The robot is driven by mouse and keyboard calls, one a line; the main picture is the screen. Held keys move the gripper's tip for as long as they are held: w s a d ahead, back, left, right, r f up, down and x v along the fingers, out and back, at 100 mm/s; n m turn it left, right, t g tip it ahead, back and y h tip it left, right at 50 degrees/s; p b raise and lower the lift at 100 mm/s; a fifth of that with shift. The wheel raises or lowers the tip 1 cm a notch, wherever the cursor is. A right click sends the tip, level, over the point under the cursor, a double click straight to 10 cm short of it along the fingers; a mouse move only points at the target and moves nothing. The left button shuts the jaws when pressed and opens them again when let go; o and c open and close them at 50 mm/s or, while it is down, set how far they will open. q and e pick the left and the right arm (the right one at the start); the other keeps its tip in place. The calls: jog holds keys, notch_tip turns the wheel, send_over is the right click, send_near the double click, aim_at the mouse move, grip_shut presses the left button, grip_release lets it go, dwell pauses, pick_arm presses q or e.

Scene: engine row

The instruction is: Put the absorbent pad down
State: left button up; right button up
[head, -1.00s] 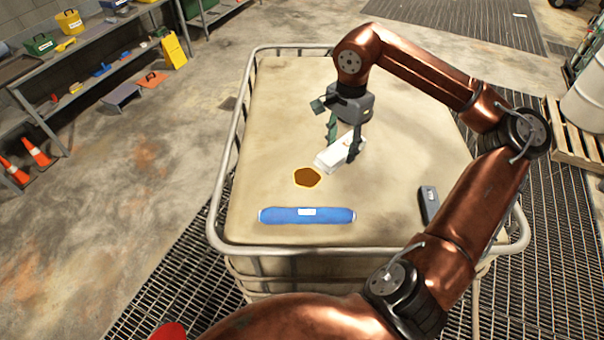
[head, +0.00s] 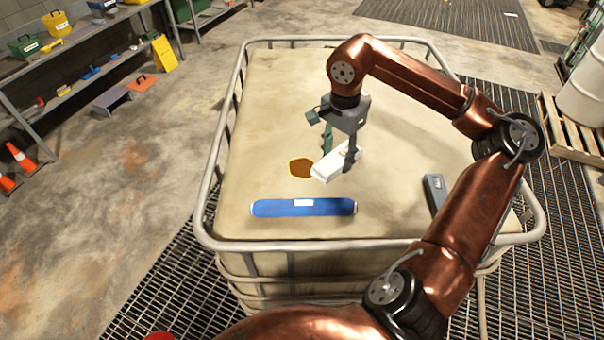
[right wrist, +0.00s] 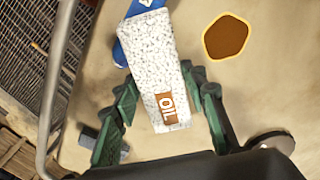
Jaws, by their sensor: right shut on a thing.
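The white absorbent pad (head: 337,163) is in my right gripper (head: 338,150), held over the top of the pale tote (head: 270,100). In the right wrist view the pad (right wrist: 157,75) is speckled, with an orange "OIL" label, and lies between the green fingers (right wrist: 160,105). A brown, yellow-edged spill patch (head: 300,167) is just left of the pad in the head view; it also shows in the right wrist view (right wrist: 227,38). I cannot tell whether the pad touches the surface. My left gripper is not in view.
A blue roll (head: 303,208) with a white label lies near the tote's front edge. A dark grey device (head: 434,188) lies at the right. A metal rail (head: 213,150) runs around the top. The tote's left and back surface is clear.

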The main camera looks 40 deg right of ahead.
jog(key=shift+w+f, duration=0.3)
jog(key=shift+w, duration=0.15)
jog(key=w+f+p, duration=0.3)
jog(key=w, duration=0.5)
send_over(303, 168)
jog(key=s, duration=0.1)
notch_tip(303, 168, down, 5)
jog(key=shift+f+p, duration=0.1)
jog(key=shift+p, duration=0.25)
jog(key=shift+w+f, duration=0.5)
jog(key=shift+f, duration=0.15)
notch_tip(303, 168, down, 3)
jog(key=shift+f+p, duration=0.1)
jog(key=shift+p, duration=0.6)
